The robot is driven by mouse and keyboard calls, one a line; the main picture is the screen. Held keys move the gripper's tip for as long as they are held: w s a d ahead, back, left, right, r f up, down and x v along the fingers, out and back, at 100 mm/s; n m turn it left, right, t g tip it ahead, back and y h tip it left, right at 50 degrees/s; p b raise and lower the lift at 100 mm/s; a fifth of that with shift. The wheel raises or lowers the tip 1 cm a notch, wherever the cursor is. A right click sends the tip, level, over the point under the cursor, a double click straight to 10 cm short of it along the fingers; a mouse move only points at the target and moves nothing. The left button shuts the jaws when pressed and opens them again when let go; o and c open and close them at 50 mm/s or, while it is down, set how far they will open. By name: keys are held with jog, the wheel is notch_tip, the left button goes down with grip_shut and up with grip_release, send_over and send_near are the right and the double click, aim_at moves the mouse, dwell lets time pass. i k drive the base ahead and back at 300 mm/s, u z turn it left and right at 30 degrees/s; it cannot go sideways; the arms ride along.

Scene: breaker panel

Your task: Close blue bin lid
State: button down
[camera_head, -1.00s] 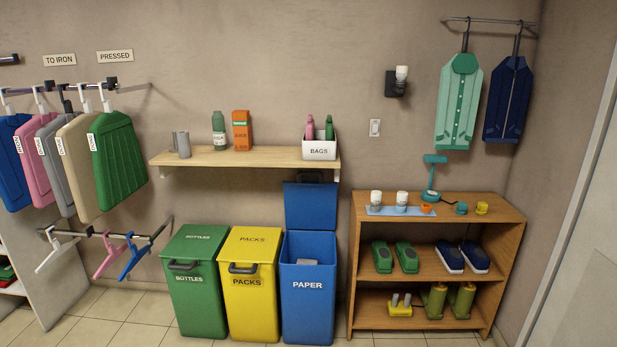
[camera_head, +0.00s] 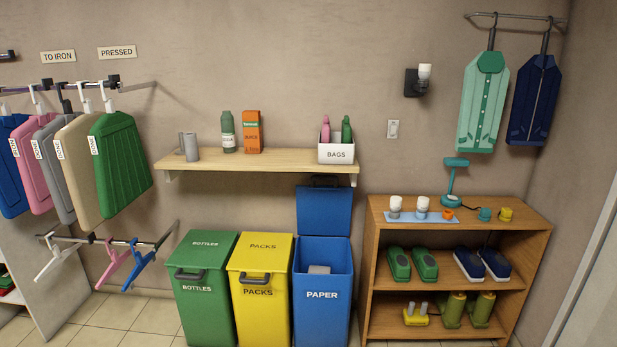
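The blue bin (camera_head: 322,318), marked PAPER, stands on the floor against the wall, between the yellow bin and the wooden shelf unit. Its blue lid (camera_head: 324,211) is open and stands upright at the back of the bin, just under the wall shelf. A dark handle (camera_head: 325,181) shows at the lid's top edge. A light grey item (camera_head: 319,270) lies inside the bin. My gripper is not in view.
The yellow PACKS bin (camera_head: 259,309) and the green BOTTLES bin (camera_head: 203,312) stand shut to the left. The wall shelf (camera_head: 250,164) overhangs the bins. A wooden shelf unit (camera_head: 380,290) stands close on the right. Clothes rails (camera_head: 60,88) fill the left side.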

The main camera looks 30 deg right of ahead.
aim_at(322, 210)
jog(key=z, duration=0.15)
jog(key=i, duration=1.25)
jog(key=u, duration=0.3)
